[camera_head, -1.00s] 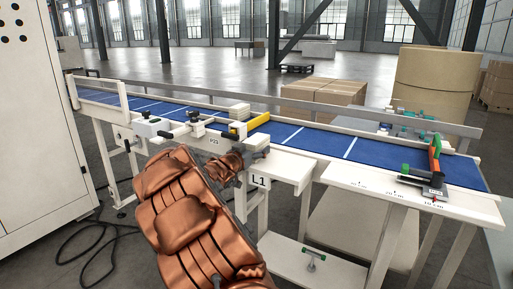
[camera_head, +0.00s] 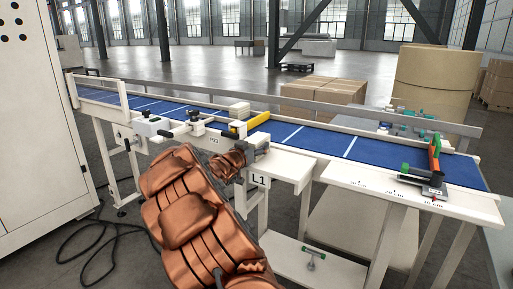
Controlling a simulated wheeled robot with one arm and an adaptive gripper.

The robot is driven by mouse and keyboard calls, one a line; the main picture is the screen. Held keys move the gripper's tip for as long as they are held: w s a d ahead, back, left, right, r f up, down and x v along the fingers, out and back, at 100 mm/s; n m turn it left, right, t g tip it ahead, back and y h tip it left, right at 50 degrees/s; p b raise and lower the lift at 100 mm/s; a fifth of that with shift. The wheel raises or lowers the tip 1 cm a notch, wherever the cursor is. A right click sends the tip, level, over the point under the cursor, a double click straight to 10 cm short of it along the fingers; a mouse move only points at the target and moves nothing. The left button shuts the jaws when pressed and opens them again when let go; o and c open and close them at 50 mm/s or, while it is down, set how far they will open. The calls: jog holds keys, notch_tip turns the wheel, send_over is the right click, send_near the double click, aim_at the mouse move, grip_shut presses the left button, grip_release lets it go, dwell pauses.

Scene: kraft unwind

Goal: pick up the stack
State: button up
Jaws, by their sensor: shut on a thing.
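The stack (camera_head: 239,109) is a small pale block of flat layers over the blue conveyor belt, just left of a yellow bar (camera_head: 257,121). My gripper (camera_head: 240,124) is at the near side of the stack, at the end of my copper-covered arm, and is shut on it. The fingertips are small and partly hidden by the wrist and the fixtures around it, so the exact contact does not show. I cannot tell whether the stack's underside touches the belt.
The conveyor belt (camera_head: 315,140) runs across the view between pale rails. Clamp fixtures (camera_head: 194,117) stand left of my gripper. A scale-marked side table (camera_head: 370,184) holds a dark tool with green and orange parts (camera_head: 433,177) at right. A pale cabinet (camera_head: 35,120) stands at far left.

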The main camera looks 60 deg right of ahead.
aim_at(256, 138)
jog(key=shift+c, duration=0.7)
jog(key=shift+r, duration=1.6)
jog(key=shift+s+a+r, duration=0.1)
jog(key=shift+a+r, duration=0.1)
jog(key=s+a, duration=0.2)
jog(key=a, duration=0.2)
jog(key=s+a+r+b, duration=0.1)
jog(key=s+a, duration=0.2)
jog(key=a, duration=0.1)
jog(key=s+a, duration=0.3)
jog(key=a, duration=0.2)
jog(key=shift+s+a+r, duration=0.1)
jog(key=shift+s+r, duration=0.05)
jog(key=shift+r, duration=0.05)
jog(key=shift+c, duration=0.2)
